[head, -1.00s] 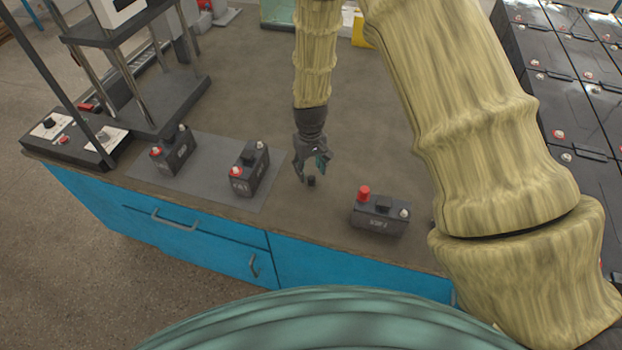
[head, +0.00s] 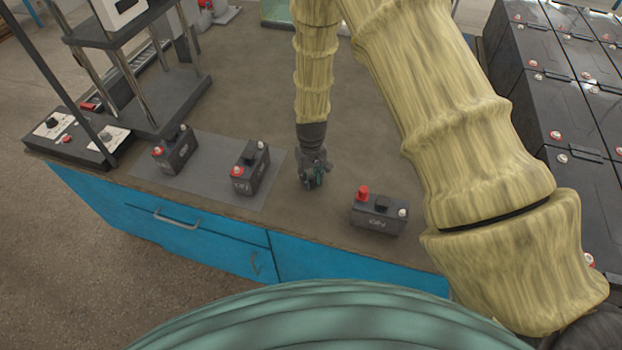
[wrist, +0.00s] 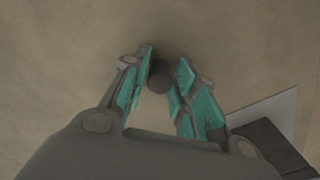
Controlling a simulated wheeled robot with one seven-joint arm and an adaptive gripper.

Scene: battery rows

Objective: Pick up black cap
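The black cap (wrist: 159,80) is a small dark round piece on the brown table top, seen from above in the wrist view. It sits between the teal-padded fingertips of my gripper (wrist: 162,76). The fingers are spread on either side of it, the left one very near its edge; contact is not clear. In the head view my gripper (head: 312,184) points down at the table, and the cap is hidden behind it.
A battery with a red cap (head: 379,212) stands close to the right of my gripper. Another battery (head: 250,170) stands to the left on a grey mat (head: 210,190), with a third battery (head: 175,153) further left. The table's front edge is near.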

